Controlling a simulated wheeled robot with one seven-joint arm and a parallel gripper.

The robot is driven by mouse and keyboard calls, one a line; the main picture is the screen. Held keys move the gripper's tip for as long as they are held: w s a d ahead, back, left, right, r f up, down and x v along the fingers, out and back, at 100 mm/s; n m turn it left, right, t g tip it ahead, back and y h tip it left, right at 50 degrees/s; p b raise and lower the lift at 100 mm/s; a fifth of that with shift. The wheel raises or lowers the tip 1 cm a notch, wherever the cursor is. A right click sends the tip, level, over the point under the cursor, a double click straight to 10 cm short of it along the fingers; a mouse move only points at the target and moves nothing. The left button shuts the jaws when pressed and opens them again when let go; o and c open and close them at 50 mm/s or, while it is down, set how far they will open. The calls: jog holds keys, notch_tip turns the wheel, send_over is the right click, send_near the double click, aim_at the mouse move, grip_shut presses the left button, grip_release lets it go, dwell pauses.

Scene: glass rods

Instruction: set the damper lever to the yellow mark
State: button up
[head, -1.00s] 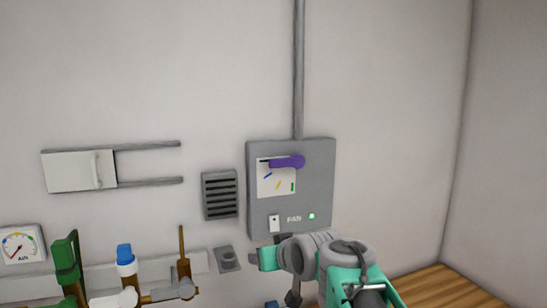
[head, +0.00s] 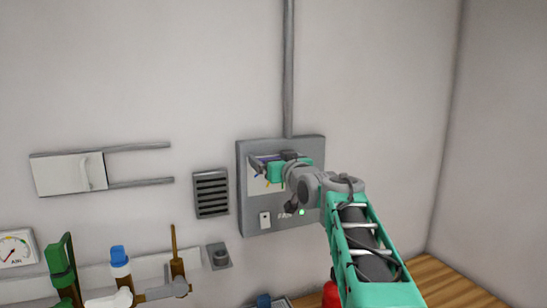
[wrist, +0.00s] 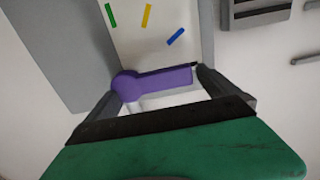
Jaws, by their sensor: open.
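The purple damper lever (wrist: 158,80) lies over a white dial plate (wrist: 165,50) on the grey fan box (head: 252,215). Its tip points at a black mark at the plate's edge. The yellow mark (wrist: 146,15) sits between the green mark (wrist: 110,15) and the blue mark (wrist: 175,37), away from the lever's tip; blue is the nearest of the three to it. My gripper (wrist: 158,75) is open at the lever, one dark finger by its hub end and the other near its tip. Contact cannot be told. In the head view my gripper (head: 270,160) hides most of the lever.
A white switch (head: 265,221) and a green lamp (head: 302,212) are low on the box. A vent grille (head: 211,194) is on the wall to its left. A conduit (head: 288,70) rises above. Valves and a gauge (head: 16,248) are at lower left.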

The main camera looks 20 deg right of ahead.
jog(key=shift+c, duration=0.2)
jog(key=c, duration=2.1)
jog(key=shift+o, duration=0.2)
